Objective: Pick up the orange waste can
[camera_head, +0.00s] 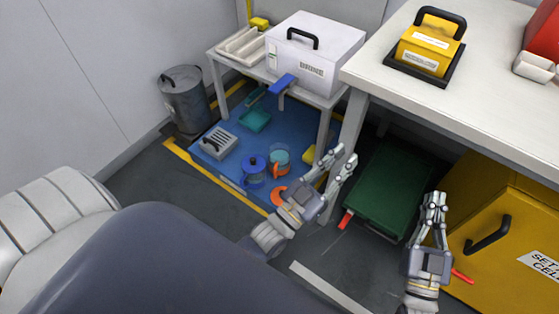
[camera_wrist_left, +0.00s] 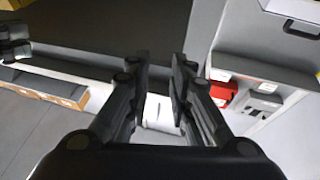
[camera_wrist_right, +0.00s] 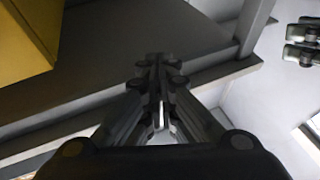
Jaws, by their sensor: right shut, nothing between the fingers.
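On the blue mat under the small white table, a small round can-like thing (camera_head: 279,158) shows orange with a teal inside, just right of a blue lidded can (camera_head: 253,170). Another orange piece (camera_head: 279,195) lies nearer, partly hidden behind my left gripper; I cannot tell its whole shape. My left gripper (camera_head: 345,155) is open and empty, in front of the table's right leg and right of these things. Its parted fingers show in the left wrist view (camera_wrist_left: 160,80). My right gripper (camera_head: 434,200) is shut and empty, between the green case and the yellow cabinet.
A grey metal bin (camera_head: 185,98) stands by the wall. The white table (camera_head: 232,68) carries a white case (camera_head: 315,50). The mat (camera_head: 225,170) also holds a grey slotted box (camera_head: 219,142). A green case (camera_head: 385,185) and yellow cabinet (camera_head: 500,200) fill the right.

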